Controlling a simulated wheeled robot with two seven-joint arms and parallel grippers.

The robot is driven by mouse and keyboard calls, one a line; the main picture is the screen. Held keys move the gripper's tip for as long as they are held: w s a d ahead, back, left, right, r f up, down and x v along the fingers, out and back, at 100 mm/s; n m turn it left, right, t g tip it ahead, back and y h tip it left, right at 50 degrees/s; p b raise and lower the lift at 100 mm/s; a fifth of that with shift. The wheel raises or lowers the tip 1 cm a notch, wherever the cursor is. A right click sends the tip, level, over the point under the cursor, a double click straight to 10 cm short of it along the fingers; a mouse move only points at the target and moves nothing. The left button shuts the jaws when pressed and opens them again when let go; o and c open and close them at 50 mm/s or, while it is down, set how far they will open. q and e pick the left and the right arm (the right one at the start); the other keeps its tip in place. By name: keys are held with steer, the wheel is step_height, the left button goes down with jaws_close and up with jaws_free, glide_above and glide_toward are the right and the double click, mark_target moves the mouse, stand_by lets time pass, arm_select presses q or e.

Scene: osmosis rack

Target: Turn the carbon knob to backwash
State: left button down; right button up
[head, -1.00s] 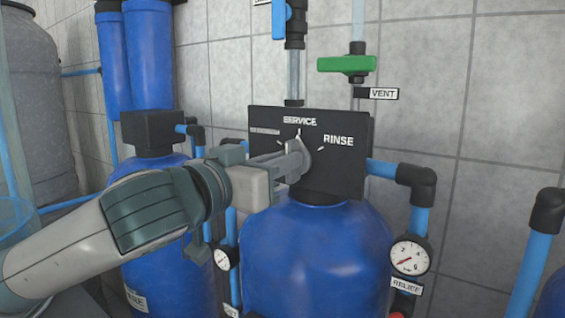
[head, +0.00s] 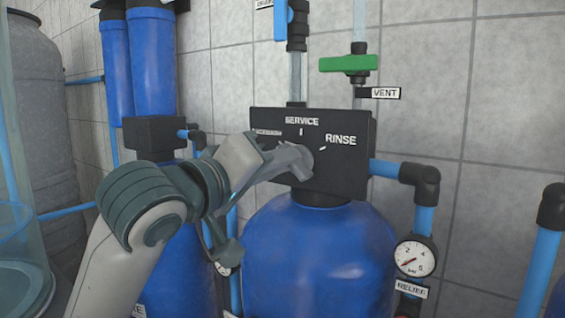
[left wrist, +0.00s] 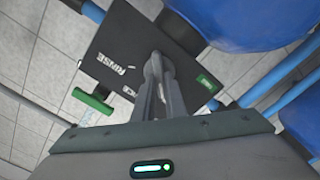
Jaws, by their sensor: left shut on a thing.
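The black valve panel (head: 345,160) stands on top of the blue tank (head: 315,250), with labels SERVICE (head: 301,121) at the top, RINSE (head: 341,140) at the right and BACKWASH (head: 266,132) at the left, partly covered. My left gripper (head: 291,162) comes in from the left and is shut on the grey carbon knob, which it largely hides in the head view. In the left wrist view the knob (left wrist: 157,64) sits between the two fingertips (left wrist: 158,82). The knob's pointing end is hard to make out. My right gripper is not in view.
A green-handled vent valve (head: 348,63) is above the panel at the right. Blue pipes (head: 384,169) and a pressure gauge (head: 413,259) stand at the right. Another blue tank and tall blue filter housings (head: 152,65) are at the left, behind my arm.

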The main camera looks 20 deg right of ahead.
arm_select(q)
steer(key=shift+n, duration=1.3)
steer(key=c, duration=1.8)
jaws_free()
steer(key=shift+w+a+f, duration=0.1)
steer(key=b+v, duration=0.5)
steer(key=v, duration=1.2)
steer(key=shift+a+f, duration=0.1)
steer(key=shift+a, duration=0.05)
